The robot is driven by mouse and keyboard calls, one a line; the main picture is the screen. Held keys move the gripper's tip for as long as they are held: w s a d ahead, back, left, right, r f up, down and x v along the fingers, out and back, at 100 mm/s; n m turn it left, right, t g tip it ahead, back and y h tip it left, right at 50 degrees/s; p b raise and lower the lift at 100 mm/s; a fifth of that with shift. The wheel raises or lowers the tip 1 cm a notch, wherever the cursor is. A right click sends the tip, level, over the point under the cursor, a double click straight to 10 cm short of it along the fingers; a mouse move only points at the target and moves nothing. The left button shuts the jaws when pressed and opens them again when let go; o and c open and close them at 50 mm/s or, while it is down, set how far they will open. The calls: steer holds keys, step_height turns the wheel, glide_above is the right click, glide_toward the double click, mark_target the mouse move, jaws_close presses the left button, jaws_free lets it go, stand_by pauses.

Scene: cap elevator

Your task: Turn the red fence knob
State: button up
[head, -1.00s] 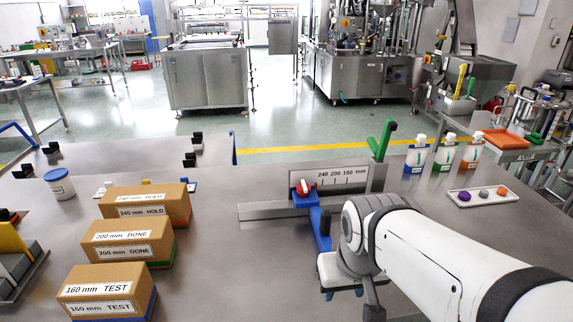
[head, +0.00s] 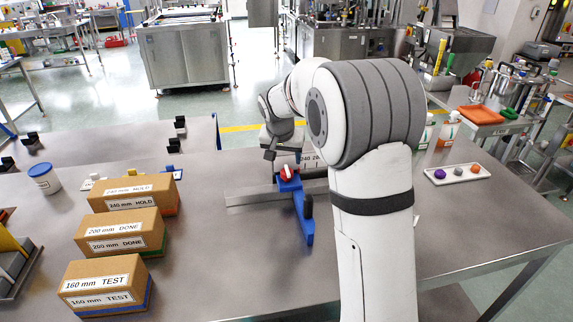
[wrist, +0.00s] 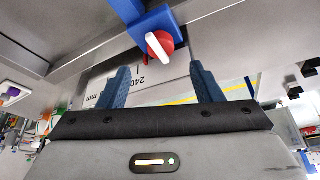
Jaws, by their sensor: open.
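The red knob (head: 286,173) sits on the blue fence block (head: 297,198) at the left part of the metal rail. In the wrist view the red knob (wrist: 163,46) has a white bar across its face and sits on the blue block (wrist: 150,22). My gripper (wrist: 160,68) is open and empty. Its two blue fingers are spread to either side of the knob's line, with the knob just beyond the fingertips and apart from them. In the head view my wrist hangs just beyond the knob, and its fingers are hard to make out.
The scale plate (head: 312,158) with size marks stands behind the rail, partly hidden by my arm. Labelled cartons (head: 105,285) stand at the left. A white tray (head: 462,173) with small coloured pieces lies at the right. Bare table lies between cartons and fence.

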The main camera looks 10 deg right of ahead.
mark_target(287, 169)
steer(key=p+x, duration=0.1)
steer(key=x, duration=0.7)
steer(key=shift+w, duration=0.15)
steer(key=shift+r, duration=0.1)
steer(key=c, duration=0.9)
steer(key=shift+d, duration=0.1)
steer(key=shift+c, duration=0.4)
